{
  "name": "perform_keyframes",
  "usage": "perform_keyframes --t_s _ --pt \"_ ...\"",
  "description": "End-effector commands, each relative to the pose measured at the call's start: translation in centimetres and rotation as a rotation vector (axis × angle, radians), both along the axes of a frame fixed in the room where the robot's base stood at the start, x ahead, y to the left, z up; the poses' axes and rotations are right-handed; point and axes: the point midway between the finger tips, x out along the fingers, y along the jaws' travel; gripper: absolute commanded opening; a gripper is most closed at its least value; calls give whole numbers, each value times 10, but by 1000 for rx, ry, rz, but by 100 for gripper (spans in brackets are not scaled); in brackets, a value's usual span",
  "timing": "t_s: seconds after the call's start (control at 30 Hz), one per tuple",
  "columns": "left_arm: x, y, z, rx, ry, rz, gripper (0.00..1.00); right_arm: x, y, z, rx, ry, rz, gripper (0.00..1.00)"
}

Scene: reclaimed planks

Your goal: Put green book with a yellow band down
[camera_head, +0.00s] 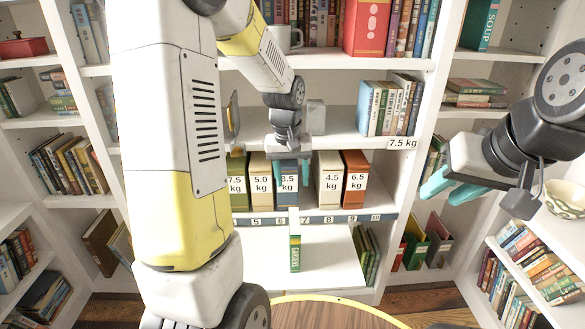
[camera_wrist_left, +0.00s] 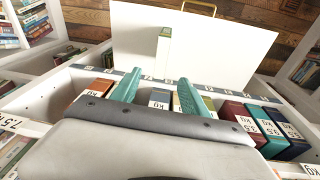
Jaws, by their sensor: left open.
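The green book (camera_head: 295,252) stands upright on the white lower shelf board, with its lettered spine facing out. A pale yellowish band shows near its upper part. In the left wrist view the book (camera_wrist_left: 163,50) stands beyond the fingertips, clear of them. My left gripper (camera_head: 291,180) is above and behind the book, in front of the weight-labelled boxes.
Boxes with kg labels (camera_head: 329,180) stand on the shelf above, behind a numbered strip (camera_head: 340,218). The white board (camera_head: 335,262) around the book is largely bare. Several books (camera_head: 366,254) lean at its right end. A round wooden table (camera_head: 325,314) is in front.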

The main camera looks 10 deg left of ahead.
Motion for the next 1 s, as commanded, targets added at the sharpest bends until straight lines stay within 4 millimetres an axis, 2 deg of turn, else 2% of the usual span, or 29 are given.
perform_keyframes --t_s 0.03,0.2,0.3,0.4,0.5,0.63,0.77,1.0 --pt "-15 0 26 -7 -41 -16 53 0 0 0 0 0 0 36" --pt "-69 -5 89 -30 -157 -83 53 0 0 0 0 0 0 36" --pt "-105 -8 115 -42 -228 -123 53 0 0 0 0 0 0 36" --pt "-139 -12 134 -53 -294 -165 53 0 0 0 0 0 0 36" --pt "-167 -15 143 -63 -350 -198 53 0 0 0 0 0 0 36" --pt "-191 -18 148 -70 -398 -231 53 0 0 0 0 0 0 36" --pt "-200 -19 149 -73 -417 -245 53 0 0 0 0 0 0 36" --pt "-201 -20 149 -73 -419 -247 53 0 0 0 0 0 0 36"
